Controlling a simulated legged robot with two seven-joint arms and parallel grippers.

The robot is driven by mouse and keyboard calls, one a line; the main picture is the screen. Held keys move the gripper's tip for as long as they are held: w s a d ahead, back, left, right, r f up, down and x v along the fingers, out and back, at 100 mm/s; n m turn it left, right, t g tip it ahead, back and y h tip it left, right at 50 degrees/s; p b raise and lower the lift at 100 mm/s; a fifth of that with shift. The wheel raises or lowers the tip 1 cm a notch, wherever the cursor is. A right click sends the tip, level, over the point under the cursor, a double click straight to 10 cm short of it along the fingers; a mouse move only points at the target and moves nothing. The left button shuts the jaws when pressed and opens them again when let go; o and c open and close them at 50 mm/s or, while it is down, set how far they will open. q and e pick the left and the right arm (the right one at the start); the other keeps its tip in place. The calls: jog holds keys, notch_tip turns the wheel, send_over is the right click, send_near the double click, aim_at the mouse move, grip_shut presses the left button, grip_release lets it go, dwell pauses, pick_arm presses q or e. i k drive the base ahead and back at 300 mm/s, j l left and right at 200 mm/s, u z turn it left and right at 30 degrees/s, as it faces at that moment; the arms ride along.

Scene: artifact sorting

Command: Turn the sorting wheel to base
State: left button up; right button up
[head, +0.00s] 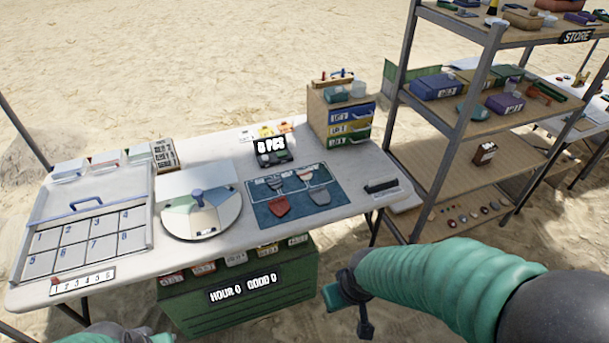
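The sorting wheel (227,209) is a round disc on the white table, with pale green, cream and bluish sectors. A blue knob (198,197) stands at its middle. The markings on the wheel are too small to read, so I cannot tell which sector is base. My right gripper (348,312) is in front of the table's front edge, low and to the right of the wheel. Its fingers look apart and nothing shows between them. My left gripper (135,337) is at the bottom edge, mostly cut off, below and left of the wheel. Neither gripper touches the wheel.
A numbered tray (150,236) with a blue handle lies left of the wheel, a blue mat (265,214) right of it. A black display (271,156) and a drawer box (318,119) stand behind. A green bin (200,318) is under the table; a metal shelf (436,207) stands right.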

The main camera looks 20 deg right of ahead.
aim_at(200, 214)
jog(key=i+j, duration=0.15)
jog(key=i, duration=0.3)
jog(key=i+j, duration=0.1)
jog(key=i, duration=0.35)
jog(key=i+j, duration=0.15)
jog(key=i, duration=0.3)
jog(key=j+u, duration=0.05)
